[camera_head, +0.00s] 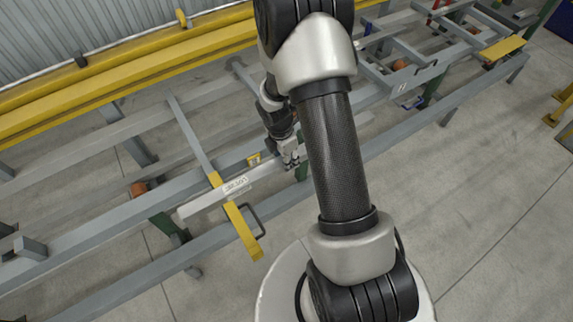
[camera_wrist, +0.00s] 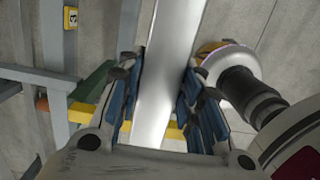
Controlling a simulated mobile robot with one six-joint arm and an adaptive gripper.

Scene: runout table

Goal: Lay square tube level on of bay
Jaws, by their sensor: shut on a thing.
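The square tube (camera_head: 208,201) is a pale silver bar with a white label, lying slantwise in the head view above the grey frame of the runout table (camera_head: 75,236). My gripper (camera_head: 290,152) is shut on the tube partway along its length. In the wrist view the tube (camera_wrist: 167,50) runs between the blue finger pads of my gripper (camera_wrist: 160,95). A yellow number tag (camera_wrist: 70,17) on a grey post shows left of the tube; a small yellow tag (camera_head: 254,159) also shows near my gripper in the head view. Whether the tube touches the frame is unclear.
A yellow flat bar (camera_head: 243,233) crosses under the tube near its left end. A yellow rail (camera_head: 120,73) runs along the corrugated wall. Grey rails and stub posts stand on both sides, with another yellow bar (camera_head: 503,48) at upper right. The floor at lower right is clear.

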